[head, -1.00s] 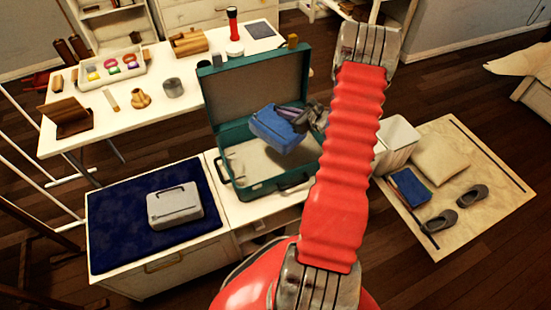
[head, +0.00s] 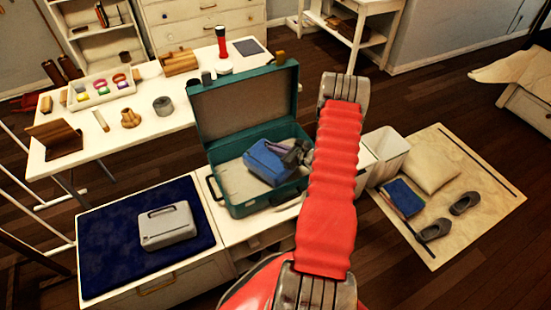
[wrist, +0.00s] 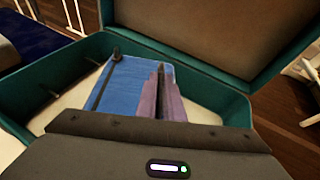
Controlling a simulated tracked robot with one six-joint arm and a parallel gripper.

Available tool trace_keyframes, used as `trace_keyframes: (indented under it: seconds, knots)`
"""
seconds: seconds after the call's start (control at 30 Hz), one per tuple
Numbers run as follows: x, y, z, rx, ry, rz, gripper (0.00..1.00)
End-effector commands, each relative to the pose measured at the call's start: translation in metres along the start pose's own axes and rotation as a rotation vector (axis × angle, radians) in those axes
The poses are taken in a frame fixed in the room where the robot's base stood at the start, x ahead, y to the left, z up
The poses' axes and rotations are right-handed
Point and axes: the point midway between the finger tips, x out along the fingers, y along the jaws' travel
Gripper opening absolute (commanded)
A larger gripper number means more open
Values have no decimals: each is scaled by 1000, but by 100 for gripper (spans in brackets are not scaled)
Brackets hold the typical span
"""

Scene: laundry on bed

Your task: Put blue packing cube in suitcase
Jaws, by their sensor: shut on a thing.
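The blue packing cube (head: 266,163) is inside the open teal suitcase (head: 238,208), over the right part of its pale floor. My gripper (head: 297,153) is shut on the cube's right end. The wrist view shows the blue cube (wrist: 130,85) tilted within the suitcase walls (wrist: 50,92), with a purplish-grey finger (wrist: 162,100) across its right side. The finger tips and the cube's underside are hidden, so I cannot tell if the cube touches the floor. The suitcase lid stands upright at the back.
A grey case (head: 167,226) lies on the dark blue mat (head: 105,250) left of the suitcase. A white table (head: 85,145) with small items stands behind. A white bin (head: 388,158) and a beige mat (head: 480,200) with a cushion and shoes are right.

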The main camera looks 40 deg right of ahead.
Motion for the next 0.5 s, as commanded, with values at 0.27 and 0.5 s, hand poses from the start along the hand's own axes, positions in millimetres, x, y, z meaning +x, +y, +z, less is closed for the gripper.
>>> trace_keyframes:
  seconds: [0.27, 0.5]
  knots:
    - [9, 1, -21, -1, -2, 0, 0]
    - [9, 1, -21, -1, -1, 0, 0]
